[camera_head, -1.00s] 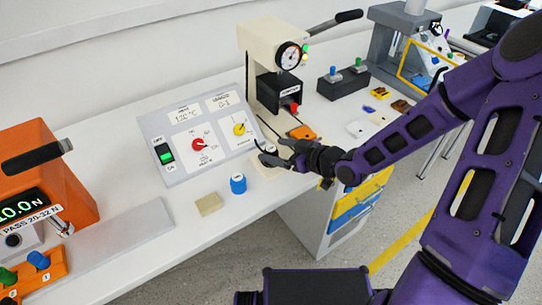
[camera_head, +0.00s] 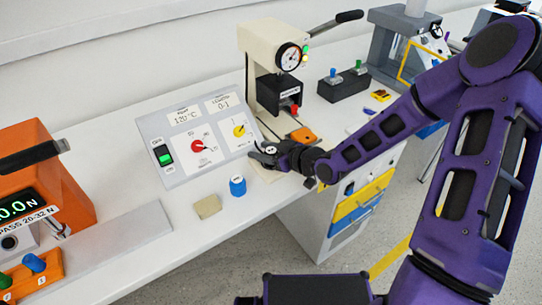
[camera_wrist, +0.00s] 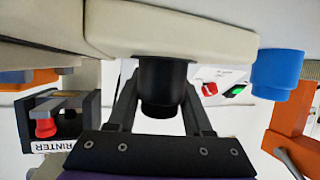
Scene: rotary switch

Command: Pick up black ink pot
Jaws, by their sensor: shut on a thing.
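The black ink pot (camera_wrist: 160,85) is a dark round pot between my fingers in the wrist view. It appears against a cream pad (camera_wrist: 225,37), and I cannot tell whether it is clear of it. In the head view the pot (camera_head: 270,149) is mostly hidden by the fingers, with only a small pale-marked top showing. My gripper (camera_head: 268,154) is shut on the pot, low over the cream pad (camera_head: 266,172) in front of the control panel. In the wrist view my gripper (camera_wrist: 160,98) has one finger on each side of the pot.
The table's front edge is close.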

